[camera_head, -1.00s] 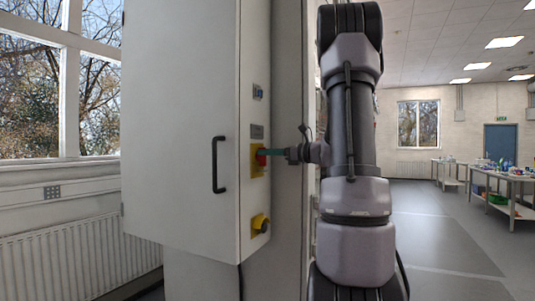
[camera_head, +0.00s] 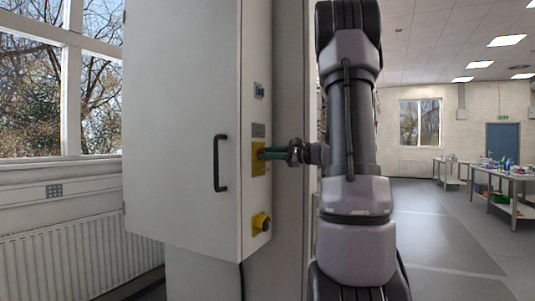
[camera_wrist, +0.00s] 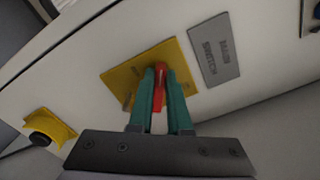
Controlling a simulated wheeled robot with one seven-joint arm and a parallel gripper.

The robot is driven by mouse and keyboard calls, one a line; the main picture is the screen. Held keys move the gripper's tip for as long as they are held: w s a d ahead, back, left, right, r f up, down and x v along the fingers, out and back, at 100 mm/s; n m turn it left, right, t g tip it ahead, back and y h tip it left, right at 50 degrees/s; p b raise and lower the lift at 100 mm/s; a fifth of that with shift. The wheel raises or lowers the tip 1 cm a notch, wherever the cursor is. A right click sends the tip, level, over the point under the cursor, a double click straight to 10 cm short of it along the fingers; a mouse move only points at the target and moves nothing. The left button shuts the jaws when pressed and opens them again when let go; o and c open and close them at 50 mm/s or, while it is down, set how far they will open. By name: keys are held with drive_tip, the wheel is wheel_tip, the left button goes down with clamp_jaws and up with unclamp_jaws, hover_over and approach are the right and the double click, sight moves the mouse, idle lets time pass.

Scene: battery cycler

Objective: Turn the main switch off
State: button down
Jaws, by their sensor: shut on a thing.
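The main switch is a red handle (camera_wrist: 159,84) on a yellow plate (camera_wrist: 118,76). The yellow plate also shows on the side of the cabinet in the head view (camera_head: 257,168). A grey label reading MAIN SWITCH (camera_wrist: 215,50) is beside the plate. My gripper (camera_wrist: 161,78) has green fingers on both sides of the red handle and is shut on it. In the head view my gripper (camera_head: 264,153) reaches the plate from the right. Its fingers mostly hide the handle there.
A yellow box with a black button (camera_head: 261,223) sits below the switch. A small blue-marked panel (camera_head: 259,90) is above it. The cabinet door (camera_head: 180,120) has a black handle (camera_head: 219,163) and is closed. Open floor (camera_head: 430,240) lies to the right.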

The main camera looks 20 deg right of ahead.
drive_tip(key=n, duration=0.3)
drive_tip(key=f+n, duration=0.1)
drive_tip(key=n, duration=0.2)
drive_tip(key=shift+s, duration=0.1)
drive_tip(key=shift+n, duration=0.3)
idle(0.3)
drive_tip(key=c, duration=0.9)
unclamp_jaws()
drive_tip(key=shift+o, duration=0.2)
drive_tip(key=v, duration=1)
drive_tip(key=shift+s+d, duration=0.2)
drive_tip(key=shift+s, duration=0.15)
